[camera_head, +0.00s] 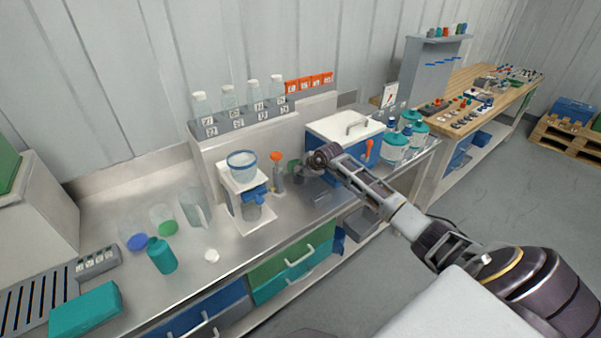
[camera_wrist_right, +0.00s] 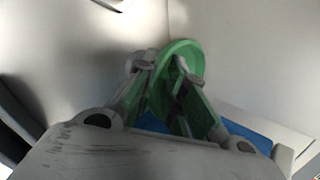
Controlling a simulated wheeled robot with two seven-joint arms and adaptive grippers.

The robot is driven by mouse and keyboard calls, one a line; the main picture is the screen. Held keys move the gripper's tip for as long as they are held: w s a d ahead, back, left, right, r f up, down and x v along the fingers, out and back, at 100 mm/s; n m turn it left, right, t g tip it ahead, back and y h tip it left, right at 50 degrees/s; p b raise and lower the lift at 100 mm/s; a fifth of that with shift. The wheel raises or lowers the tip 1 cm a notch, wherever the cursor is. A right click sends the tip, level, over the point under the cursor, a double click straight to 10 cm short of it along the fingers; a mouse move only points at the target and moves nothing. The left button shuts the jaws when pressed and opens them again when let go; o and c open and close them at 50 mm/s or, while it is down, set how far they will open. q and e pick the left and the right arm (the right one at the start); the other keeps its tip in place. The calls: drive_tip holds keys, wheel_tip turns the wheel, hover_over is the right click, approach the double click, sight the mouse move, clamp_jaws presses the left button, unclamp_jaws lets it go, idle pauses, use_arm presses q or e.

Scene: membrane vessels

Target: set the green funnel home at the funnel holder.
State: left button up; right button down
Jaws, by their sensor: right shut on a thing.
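The green funnel (camera_wrist_right: 190,52) is between the fingers of my right gripper (camera_wrist_right: 168,85), its round rim towards the top of the right wrist view. In the head view a small part of the green funnel (camera_head: 293,164) shows at the fingertips of my right gripper (camera_head: 301,170). The gripper is shut on it, above the steel bench just right of an orange funnel (camera_head: 277,156). The orange funnel stands upright on a small grey stand (camera_head: 279,180), which may be the funnel holder; I cannot tell for certain. My left gripper is out of view.
A white filter stand with a clear blue-rimmed vessel (camera_head: 242,166) stands left of the gripper. A blue box with a white lid (camera_head: 345,128) is behind and right. Capped bottles (camera_head: 228,97) line the rear shelf.

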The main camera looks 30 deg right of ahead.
drive_tip(key=c, duration=1.4)
unclamp_jaws()
drive_tip(key=shift+f, duration=0.15)
drive_tip(key=shift+s, duration=0.1)
drive_tip(key=shift+v, duration=5.9)
